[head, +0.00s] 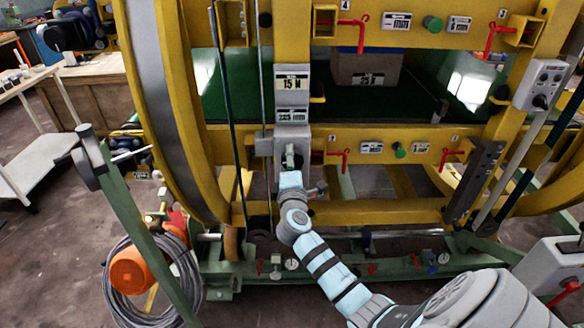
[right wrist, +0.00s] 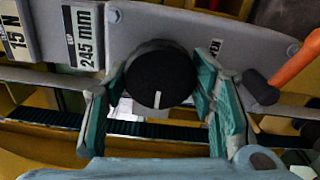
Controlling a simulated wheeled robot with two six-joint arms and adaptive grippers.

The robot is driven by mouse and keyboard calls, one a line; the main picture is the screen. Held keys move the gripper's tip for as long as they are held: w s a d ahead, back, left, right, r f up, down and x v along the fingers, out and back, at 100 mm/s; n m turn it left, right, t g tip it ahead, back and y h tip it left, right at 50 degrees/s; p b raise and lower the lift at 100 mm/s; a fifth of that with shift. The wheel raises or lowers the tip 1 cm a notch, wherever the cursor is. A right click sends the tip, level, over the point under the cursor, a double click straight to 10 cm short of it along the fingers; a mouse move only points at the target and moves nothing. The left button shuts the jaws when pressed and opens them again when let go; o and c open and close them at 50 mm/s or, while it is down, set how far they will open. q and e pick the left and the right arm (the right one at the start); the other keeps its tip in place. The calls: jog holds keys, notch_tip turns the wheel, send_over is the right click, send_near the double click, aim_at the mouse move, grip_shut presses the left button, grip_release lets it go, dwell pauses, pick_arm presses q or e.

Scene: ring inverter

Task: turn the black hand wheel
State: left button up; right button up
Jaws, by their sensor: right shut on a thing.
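The black hand wheel (right wrist: 158,80) is a round black knob with a short white mark at the lower part of its face, on a grey panel in the right wrist view. My right gripper (right wrist: 162,92) is shut on it, with one green-padded finger at its left and one at its right. In the head view my right gripper (head: 290,165) reaches the grey column on the yellow frame and largely hides the wheel. My left gripper is not in view.
Plates reading 15 N (head: 291,81) and mm (head: 291,116) sit above the wheel. A lever with an orange grip (right wrist: 295,58) is close at its right. Yellow beams with red levers (head: 343,156) flank the column; a green post (head: 135,215) stands at left.

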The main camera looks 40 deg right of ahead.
jog(key=shift+f+m+b, duration=0.1)
jog(key=shift+m+b, duration=0.5)
jog(key=shift+m, duration=0.7)
jog(key=o, duration=1.1)
jog(key=shift+o, duration=0.2)
jog(key=v, duration=1.2)
